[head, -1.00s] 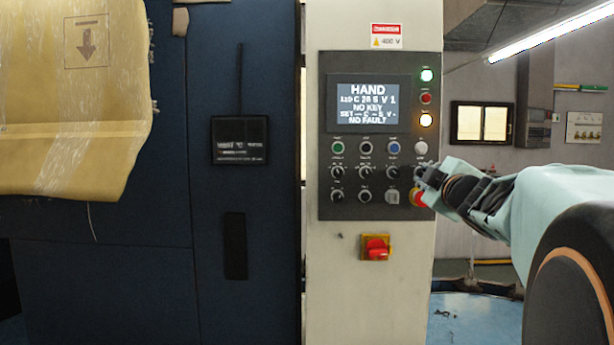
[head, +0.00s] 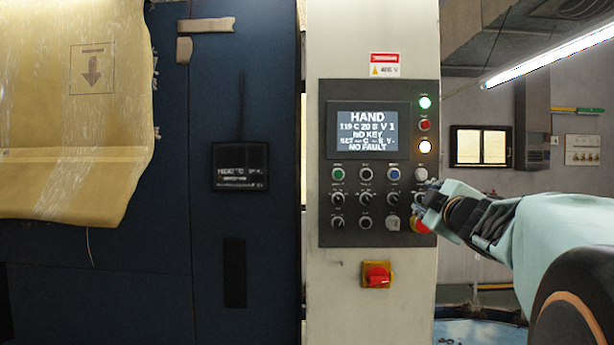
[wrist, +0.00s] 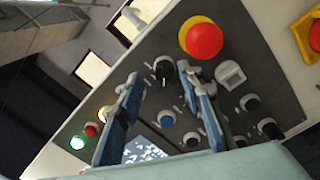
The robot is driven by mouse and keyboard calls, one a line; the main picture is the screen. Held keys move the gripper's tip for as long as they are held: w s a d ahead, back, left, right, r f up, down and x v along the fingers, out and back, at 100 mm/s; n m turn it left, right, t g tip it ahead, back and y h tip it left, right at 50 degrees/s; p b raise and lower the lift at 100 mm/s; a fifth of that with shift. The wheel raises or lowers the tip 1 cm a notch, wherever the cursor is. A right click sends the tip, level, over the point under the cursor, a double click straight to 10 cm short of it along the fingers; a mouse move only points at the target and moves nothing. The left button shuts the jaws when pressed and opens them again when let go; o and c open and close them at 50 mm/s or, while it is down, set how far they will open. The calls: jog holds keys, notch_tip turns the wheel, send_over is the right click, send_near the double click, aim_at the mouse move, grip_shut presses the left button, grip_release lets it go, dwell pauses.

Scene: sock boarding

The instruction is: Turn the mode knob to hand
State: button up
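The control panel (head: 345,232) has a screen (head: 366,131) whose top line reads HAND. A black knob (wrist: 164,68) with a pale pointer line shows in the wrist view between and just beyond my fingertips. It seems to be the right-end knob of the middle row; its label is not readable. My gripper (wrist: 160,82) is open, with one finger on each side of this knob and visible gaps. Contact cannot be told. In the head view my gripper (head: 421,197) is at the panel's right edge and hides that knob.
A red emergency button (wrist: 203,39) on a yellow ring sits close to the knob. A grey square switch (wrist: 231,74) is beside it. Several other black knobs (head: 338,198) and buttons fill the panel. A red and yellow rotary switch (head: 377,275) sits below.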

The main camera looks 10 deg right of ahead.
jog(key=shift+r, duration=4.65)
